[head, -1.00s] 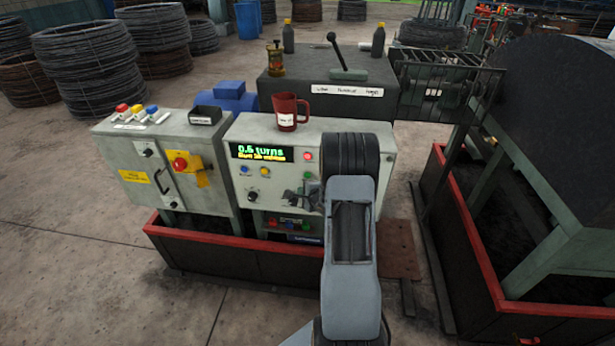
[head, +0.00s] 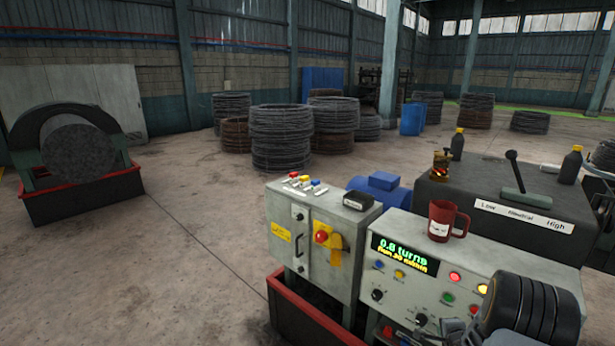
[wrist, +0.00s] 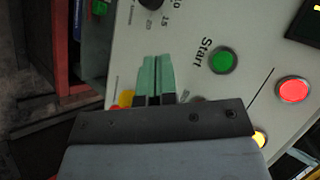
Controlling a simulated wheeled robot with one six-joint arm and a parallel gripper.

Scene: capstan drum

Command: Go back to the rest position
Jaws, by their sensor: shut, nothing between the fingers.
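My gripper (wrist: 156,60) shows in the wrist view as two green fingers lying side by side, shut and empty. The fingers are in front of the pale control panel (wrist: 190,30), left of the green Start button (wrist: 224,61) and a lit red lamp (wrist: 293,90); whether they touch the panel cannot be told. In the head view, the control panel (head: 411,285) stands at the lower right with its display (head: 405,254) reading 0.6 turns. My dark wrist covers the panel's right end there, and the fingers are hard to make out.
A red mug (head: 440,222) stands on top of the panel. A grey cabinet (head: 325,240) with a red stop button (head: 321,237) adjoins it on the left. A lever (head: 514,172) rises from the dark gearbox (head: 480,196) behind. Open floor (head: 190,270) lies left, with wire coils (head: 281,138) beyond.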

